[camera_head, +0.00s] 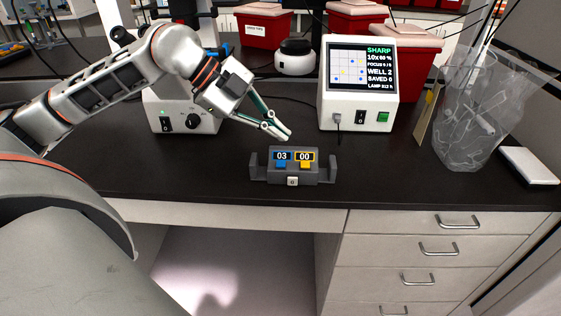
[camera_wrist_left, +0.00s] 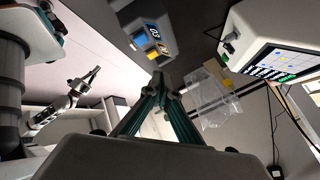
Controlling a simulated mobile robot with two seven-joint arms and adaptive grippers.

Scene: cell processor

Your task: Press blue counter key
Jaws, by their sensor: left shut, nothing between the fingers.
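The grey counter (camera_head: 292,178) stands on the black bench in the head view. Its left display reads 03 above the blue key (camera_head: 281,164). In the left wrist view the counter (camera_wrist_left: 140,22) shows beyond the shut left fingertips (camera_wrist_left: 160,77), with the blue key (camera_wrist_left: 141,40) visible. My right gripper (camera_wrist_left: 89,75) appears small in the left wrist view, too small to judge.
A white monitor box (camera_head: 357,85) stands behind the counter at right, reading SHARP and WELL 2. A microscope base (camera_head: 180,115) is at left. A clear bag (camera_head: 468,115) and a white pad (camera_head: 530,165) are at right. The bench around the counter is clear.

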